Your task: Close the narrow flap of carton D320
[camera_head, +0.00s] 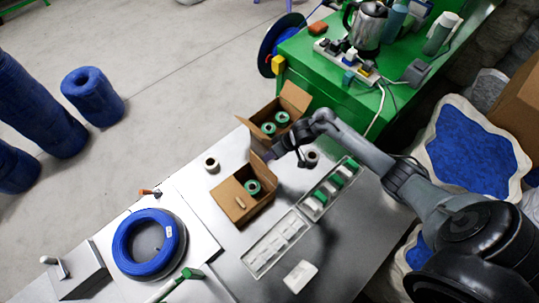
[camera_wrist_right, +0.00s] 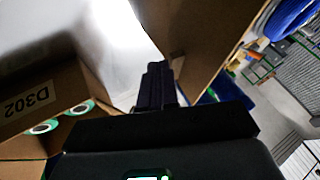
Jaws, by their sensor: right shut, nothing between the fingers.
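Two open brown cartons stand on the grey table in the head view. The upper carton (camera_head: 257,113) holds two green-and-white rolls, and its flaps stand out. The lower carton (camera_head: 231,197) holds a green roll and a small tan piece. My right gripper (camera_head: 268,155) is shut and empty, between the two cartons. In the right wrist view the dark fingers (camera_wrist_right: 157,82) are together beside a brown cardboard panel (camera_wrist_right: 200,35). A carton wall at left (camera_wrist_right: 35,95) bears a label that seems to read D302. I cannot read D320 anywhere. My left gripper is out of view.
A small roll (camera_head: 211,164) stands left of the cartons. White trays (camera_head: 276,243) lie on the table toward the front. A blue cable coil (camera_head: 146,243) lies at the left. A green bench (camera_head: 325,82) with a kettle stands behind.

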